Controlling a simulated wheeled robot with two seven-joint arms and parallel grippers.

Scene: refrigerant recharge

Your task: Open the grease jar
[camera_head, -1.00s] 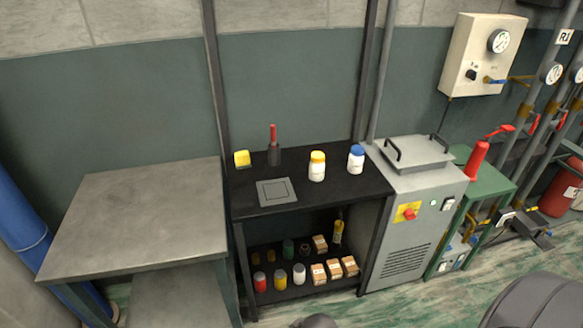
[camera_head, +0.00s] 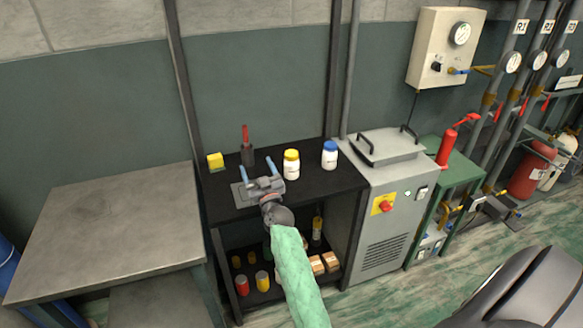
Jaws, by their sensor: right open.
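Two white jars stand upright on the black shelf top: a jar with a yellow lid (camera_head: 291,165) and a jar with a blue lid (camera_head: 329,155). Both lids are on. I cannot read the labels, so I cannot tell which is the grease jar. My right gripper (camera_head: 257,168) is open and empty, its two blue-tipped fingers pointing toward the wall. It is over the grey square plate (camera_head: 239,193), left of the yellow-lidded jar and apart from it, and partly hides the plate. My left gripper is not in view.
A yellow block (camera_head: 215,161) and a red-handled tool in a dark holder (camera_head: 247,152) stand behind the gripper. The grey table (camera_head: 110,225) at left is bare. A grey machine cabinet (camera_head: 385,200) adjoins the shelf at right. Cans and boxes sit on the lower shelf.

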